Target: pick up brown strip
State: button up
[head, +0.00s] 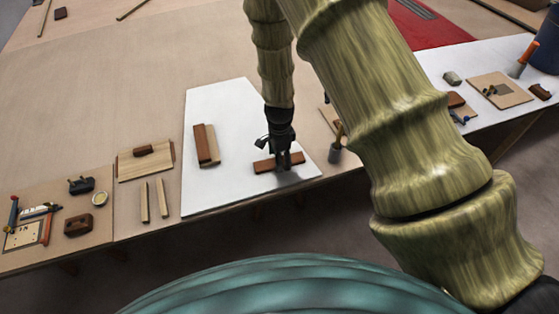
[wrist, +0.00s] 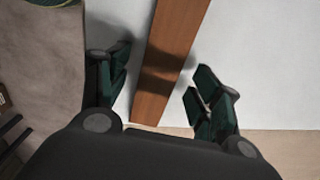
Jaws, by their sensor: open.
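The brown strip (head: 264,166) lies flat on a white board on the bench in the head view. In the wrist view the brown strip (wrist: 170,60) runs from the top edge down between my fingers. My gripper (head: 283,163) points down over the strip in the head view. In the wrist view my gripper (wrist: 158,85) is open, with one finger on each side of the strip and a gap showing on both sides. I cannot tell how far the fingertips are above the board.
The white board (head: 230,105) also bears a brown and tan block pair (head: 205,145) to the left. Two light sticks (head: 154,201) and a wooden board (head: 130,168) lie further left. A grey cup (head: 335,152) stands close on the right. The bench's front edge is near.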

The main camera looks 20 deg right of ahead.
jog(key=shift+f, duration=0.55)
jog(key=c, duration=1.1)
jog(key=shift+c, duration=0.2)
jog(key=shift+r, duration=0.15)
